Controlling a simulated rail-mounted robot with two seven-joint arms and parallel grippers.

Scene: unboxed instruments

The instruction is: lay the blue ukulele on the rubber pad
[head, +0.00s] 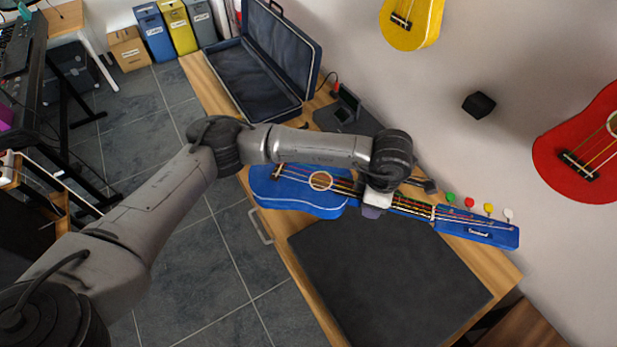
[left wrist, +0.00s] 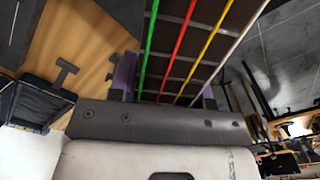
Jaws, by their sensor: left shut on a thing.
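The blue ukulele (head: 283,193) shows in the head view, body to the left and headstock (head: 478,229) to the right, strings facing the camera. My left gripper (head: 377,207) is shut on its neck, near the body. In the left wrist view the dark neck (left wrist: 187,50) with green, red, yellow and white strings runs between the purple finger pads of the gripper (left wrist: 168,92). The black rubber pad (head: 385,285) lies flat and bare on the table's near part, just below the ukulele in the picture. I cannot tell how high the ukulele is. My right gripper is not in view.
The wooden table (head: 500,272) carries an open dark case (head: 250,85) at its far end and a dark device (head: 345,115) by the wall. Several coloured knobs (head: 469,203) stand near the headstock. A yellow ukulele (head: 412,30) and a red one (head: 570,150) hang on the wall.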

